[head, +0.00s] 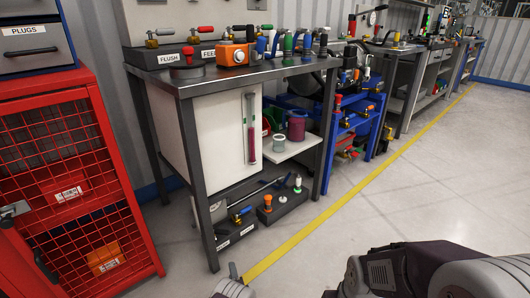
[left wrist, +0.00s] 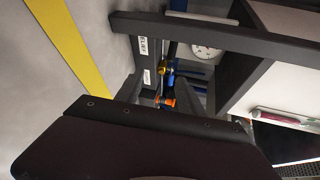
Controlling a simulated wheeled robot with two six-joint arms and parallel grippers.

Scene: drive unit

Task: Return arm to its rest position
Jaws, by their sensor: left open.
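Only a small grey tip of my left gripper (head: 232,280) shows, at the bottom edge of the head view. It is open, and nothing shows held in it. It is over the floor near the yellow line, in front of the workbench and apart from it. In the left wrist view, a dark panel with small screws fills the lower part and hides much of the scene. My right arm's dark and grey links enter at the bottom right of the head view; its gripper is out of view.
A red mesh cabinet (head: 135,190) stands at left. A blue cart (head: 352,122) is behind the bench. The floor (head: 420,185) at right is clear.

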